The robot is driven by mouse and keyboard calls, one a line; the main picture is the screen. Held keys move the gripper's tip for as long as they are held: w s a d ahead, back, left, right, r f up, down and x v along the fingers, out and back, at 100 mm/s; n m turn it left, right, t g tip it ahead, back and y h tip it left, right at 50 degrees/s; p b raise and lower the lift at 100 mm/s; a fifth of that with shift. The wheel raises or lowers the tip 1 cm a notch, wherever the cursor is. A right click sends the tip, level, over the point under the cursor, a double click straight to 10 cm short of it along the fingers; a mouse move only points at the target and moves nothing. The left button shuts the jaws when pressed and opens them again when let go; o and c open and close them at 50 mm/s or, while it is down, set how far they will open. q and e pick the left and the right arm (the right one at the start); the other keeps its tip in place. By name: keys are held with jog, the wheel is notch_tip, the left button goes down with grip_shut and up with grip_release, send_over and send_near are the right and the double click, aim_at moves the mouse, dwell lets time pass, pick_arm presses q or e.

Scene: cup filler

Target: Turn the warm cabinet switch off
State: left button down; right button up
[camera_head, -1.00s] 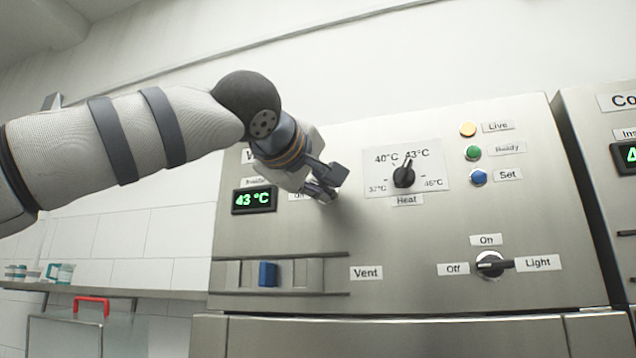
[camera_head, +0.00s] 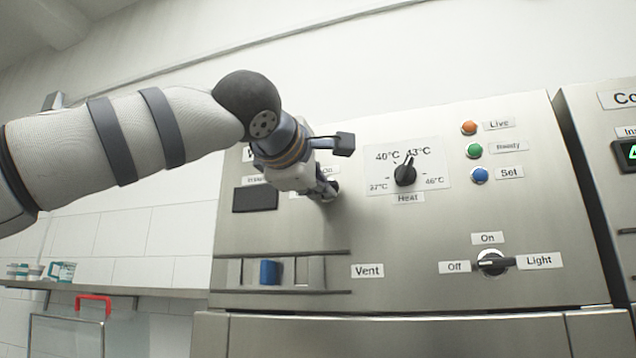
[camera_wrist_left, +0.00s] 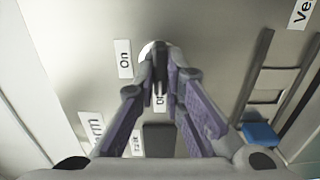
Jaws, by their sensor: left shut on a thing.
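The warm cabinet's steel panel (camera_head: 400,255) fills the middle of the head view. Its display (camera_head: 255,198) is dark; it also shows dark in the left wrist view (camera_wrist_left: 158,140). My left gripper (camera_head: 329,190) is at the panel, right of the display, and hides most of the switch. In the left wrist view its fingers (camera_wrist_left: 161,62) are closed together on the switch (camera_wrist_left: 160,48), which has a pale round base. An "On" label (camera_wrist_left: 125,58) lies beside it, and a label partly hidden by the fingers (camera_wrist_left: 160,100) lies below. My right gripper is not in view.
The heat knob (camera_head: 404,175) is just right of my gripper. Right of it are orange (camera_head: 469,128), green (camera_head: 475,150) and blue (camera_head: 480,175) lamps. Below are the blue vent slider (camera_head: 269,272) and light knob (camera_head: 491,263). Another cabinet (camera_head: 600,160) stands at the right.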

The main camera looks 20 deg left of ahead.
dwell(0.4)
pick_arm(q)
jog(key=c, duration=1.7)
grip_release()
jog(key=s, duration=1.2)
jog(key=shift+a, duration=0.2)
